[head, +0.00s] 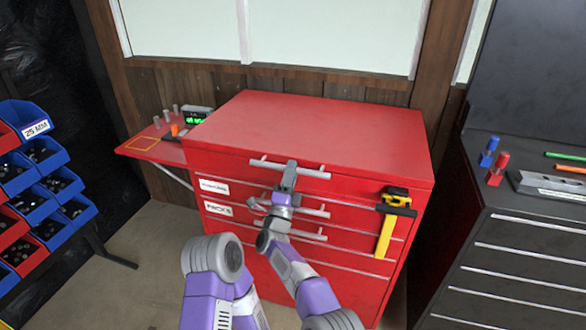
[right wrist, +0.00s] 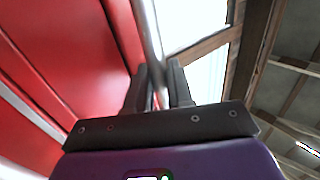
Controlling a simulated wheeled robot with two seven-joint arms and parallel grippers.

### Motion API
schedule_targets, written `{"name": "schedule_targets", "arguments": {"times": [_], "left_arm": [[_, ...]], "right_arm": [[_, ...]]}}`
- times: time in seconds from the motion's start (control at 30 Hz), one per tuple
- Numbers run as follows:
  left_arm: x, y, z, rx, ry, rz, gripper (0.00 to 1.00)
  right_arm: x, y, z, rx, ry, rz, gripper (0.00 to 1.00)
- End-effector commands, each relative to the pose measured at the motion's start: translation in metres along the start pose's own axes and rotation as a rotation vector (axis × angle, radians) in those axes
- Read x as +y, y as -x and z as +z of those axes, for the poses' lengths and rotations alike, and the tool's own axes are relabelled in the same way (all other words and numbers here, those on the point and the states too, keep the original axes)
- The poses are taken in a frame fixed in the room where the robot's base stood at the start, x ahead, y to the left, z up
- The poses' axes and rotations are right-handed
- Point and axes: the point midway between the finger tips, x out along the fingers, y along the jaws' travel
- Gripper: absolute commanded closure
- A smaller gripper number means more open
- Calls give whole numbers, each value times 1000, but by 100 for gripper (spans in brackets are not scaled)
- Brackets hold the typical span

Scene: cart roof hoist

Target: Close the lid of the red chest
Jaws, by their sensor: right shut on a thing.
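The red chest (head: 330,262) stands against the wall, with several drawers in its front. Its lid (head: 320,122) lies about flat across the top; I cannot tell whether a small gap is left under it. A silver bar handle (head: 315,173) runs along the upper front edge. My right gripper (head: 290,168) is shut on this handle near its middle. In the right wrist view, the fingers (right wrist: 160,88) stand on both sides of the silver bar (right wrist: 152,40), close to the red front. My left gripper does not show.
A yellow-and-black tool (head: 386,235) hangs at the chest's front right. A red side shelf (head: 158,150) sticks out at left, with pegs and a green display (head: 196,118). Blue and red bins (head: 40,190) stand far left. A dark cabinet (head: 525,250) stands right.

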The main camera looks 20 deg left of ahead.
Motion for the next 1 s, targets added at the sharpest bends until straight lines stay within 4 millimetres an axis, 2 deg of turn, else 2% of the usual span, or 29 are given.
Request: {"name": "schedule_targets", "arguments": {"times": [0.03, 0.47, 0.5, 0.6, 0.63, 1.0], "left_arm": [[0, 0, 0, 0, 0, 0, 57], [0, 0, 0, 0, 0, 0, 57], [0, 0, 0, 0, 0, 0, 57], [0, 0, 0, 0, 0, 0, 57], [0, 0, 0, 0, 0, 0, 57], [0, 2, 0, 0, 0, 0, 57]], "right_arm": [[9, 0, -3, 0, 2, 16, 100], [10, 1, -2, 0, 1, 17, 100], [10, 1, -2, 0, 1, 17, 77], [10, 1, -3, 0, 2, 16, 62], [10, 1, -2, 1, 2, 16, 60], [6, 3, -1, 0, 2, 11, 60]]}}
